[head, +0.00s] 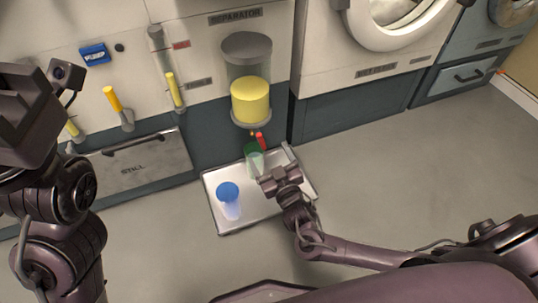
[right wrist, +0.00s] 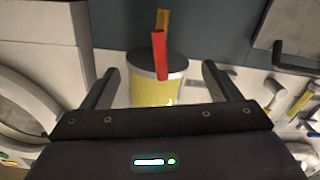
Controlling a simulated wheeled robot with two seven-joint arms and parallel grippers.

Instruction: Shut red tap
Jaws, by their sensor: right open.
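The separator vessel (head: 250,100), a clear cylinder with yellow liquid and a grey lid, is mounted on the cabinet front. The red tap (head: 260,141) sticks out under it; its lever also shows in the right wrist view (right wrist: 159,55). An orange-yellow lever (right wrist: 163,20) lies just beyond it. My right gripper (head: 278,178) is below and slightly right of the red tap. In the right wrist view its open, empty fingers (right wrist: 160,82) stand on either side of the tap, apart from it. My left gripper (head: 28,112) is at the far left; its fingertips cannot be made out.
A metal tray (head: 210,190) lies on the floor under the separator. A green-rimmed cup (head: 253,158) and a blue-topped cup (head: 228,195) stand on it. Floor at right is clear.

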